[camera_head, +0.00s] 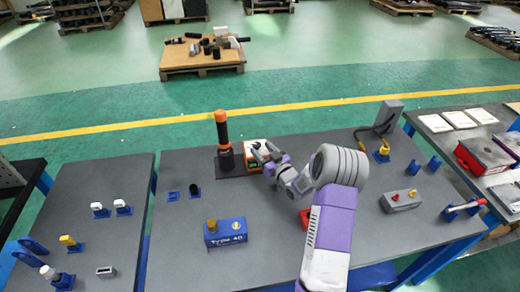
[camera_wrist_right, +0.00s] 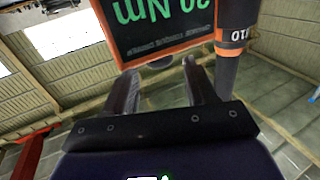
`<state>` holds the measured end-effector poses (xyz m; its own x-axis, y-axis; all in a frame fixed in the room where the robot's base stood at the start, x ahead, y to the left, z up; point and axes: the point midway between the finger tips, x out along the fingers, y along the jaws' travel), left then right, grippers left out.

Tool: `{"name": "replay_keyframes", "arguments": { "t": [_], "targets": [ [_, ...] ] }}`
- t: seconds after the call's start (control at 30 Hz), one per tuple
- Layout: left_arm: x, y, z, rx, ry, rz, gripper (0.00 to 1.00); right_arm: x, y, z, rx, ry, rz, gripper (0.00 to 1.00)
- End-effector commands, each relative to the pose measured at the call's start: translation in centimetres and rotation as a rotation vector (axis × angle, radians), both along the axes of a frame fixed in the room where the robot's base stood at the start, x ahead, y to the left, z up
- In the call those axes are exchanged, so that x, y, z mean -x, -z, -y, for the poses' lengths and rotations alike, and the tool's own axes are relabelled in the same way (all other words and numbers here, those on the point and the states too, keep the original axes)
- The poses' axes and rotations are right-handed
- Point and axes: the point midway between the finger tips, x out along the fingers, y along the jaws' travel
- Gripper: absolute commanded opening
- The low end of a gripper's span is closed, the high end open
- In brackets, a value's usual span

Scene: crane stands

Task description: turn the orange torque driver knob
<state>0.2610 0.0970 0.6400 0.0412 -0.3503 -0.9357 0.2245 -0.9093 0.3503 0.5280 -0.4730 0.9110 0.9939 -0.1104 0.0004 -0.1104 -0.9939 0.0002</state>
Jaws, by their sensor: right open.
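The torque driver stand has an upright black post with an orange top (camera_head: 221,118) on a dark base on the middle table. Beside it is an orange-edged box (camera_head: 250,149). In the right wrist view its black display (camera_wrist_right: 160,25) reads "20 Nm" upside down in green, with an orange rim. My right gripper (camera_head: 264,152) is at the box's right side, its fingers apart and empty. In the right wrist view, the gripper (camera_wrist_right: 165,82) points at the display's lower edge. A small dark rounded shape there may be the knob; I cannot tell whether the fingers touch it.
The post (camera_wrist_right: 236,45) stands close to the fingers in the wrist view. A blue box (camera_head: 225,232) with a yellow knob is at the front. A grey box (camera_head: 401,200) with red and yellow buttons is at the right.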

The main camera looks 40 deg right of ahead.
Motion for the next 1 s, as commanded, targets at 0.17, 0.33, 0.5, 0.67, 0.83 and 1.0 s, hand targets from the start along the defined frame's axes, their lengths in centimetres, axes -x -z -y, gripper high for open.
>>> {"name": "replay_keyframes", "arguments": {
  "t": [0.17,0.33,0.5,0.67,0.83,1.0],
  "targets": [
    [0.0,0.2,0.0,0.000,0.000,0.000,0.43,-1.7,0.1,0.2,0.001,-0.001,-0.001,0.56],
    [0.0,0.2,0.0,0.000,0.000,0.000,0.43,-2.1,0.0,0.2,0.001,0.000,-0.001,0.56],
    [0.0,0.2,0.0,0.000,0.000,0.000,0.43,-2.0,0.0,0.2,0.000,0.000,-0.001,0.53],
    [0.0,0.2,0.0,0.000,0.000,0.000,0.43,-2.0,0.0,0.2,0.000,0.000,-0.001,0.28],
    [0.0,0.2,0.0,0.000,0.000,0.000,0.43,-2.0,0.0,0.2,0.000,0.000,-0.001,0.05],
    [0.0,0.4,0.0,0.000,0.000,0.000,0.43,-2.0,0.1,0.2,-0.001,0.009,0.000,0.05]
  ]
}}
